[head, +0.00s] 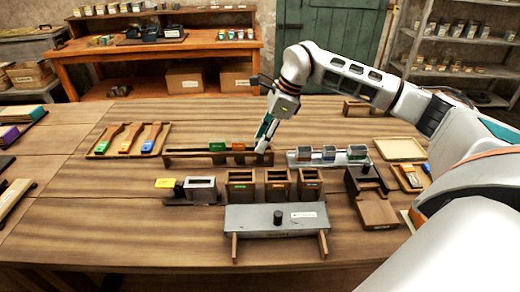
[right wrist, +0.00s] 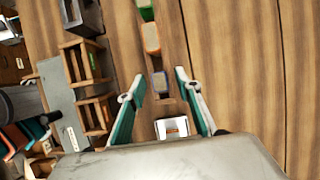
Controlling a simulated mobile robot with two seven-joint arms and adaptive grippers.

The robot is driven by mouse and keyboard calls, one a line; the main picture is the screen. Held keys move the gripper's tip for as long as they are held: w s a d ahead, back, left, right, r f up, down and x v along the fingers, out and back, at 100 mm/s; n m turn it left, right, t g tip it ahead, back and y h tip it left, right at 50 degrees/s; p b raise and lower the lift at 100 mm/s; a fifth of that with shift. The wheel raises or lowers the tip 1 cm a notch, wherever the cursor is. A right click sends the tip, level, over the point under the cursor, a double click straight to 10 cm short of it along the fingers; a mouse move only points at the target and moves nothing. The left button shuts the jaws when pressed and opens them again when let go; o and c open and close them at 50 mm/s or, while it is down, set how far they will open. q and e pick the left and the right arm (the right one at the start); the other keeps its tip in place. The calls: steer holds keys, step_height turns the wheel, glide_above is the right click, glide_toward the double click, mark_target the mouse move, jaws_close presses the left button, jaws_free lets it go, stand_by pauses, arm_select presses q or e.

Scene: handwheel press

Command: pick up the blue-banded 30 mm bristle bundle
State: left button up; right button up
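A wooden rack (head: 190,160) stands mid-table. A green bundle (head: 217,147) and an orange-banded bundle (head: 238,147) sit in it; the right wrist view also shows the green one (right wrist: 146,10) and the orange one (right wrist: 151,38). Farther along the same row is a dark bundle with a bluish band (right wrist: 160,84). My right gripper (head: 264,146) is over the right part of the rack, and hides this bundle in the head view. In the right wrist view my right gripper (right wrist: 157,84) has its teal fingers apart, one on each side of the bluish bundle, with nothing clamped. My left gripper is out of view.
A metal tray (head: 292,160) with several coloured blocks stands right of the rack. Wooden boxes (head: 277,184) and a grey press plate (head: 262,219) with a black knob stand in front. Brushes lie on a board (head: 100,154) at left.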

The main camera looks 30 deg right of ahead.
jaws_close()
steer(key=shift+r, duration=0.15)
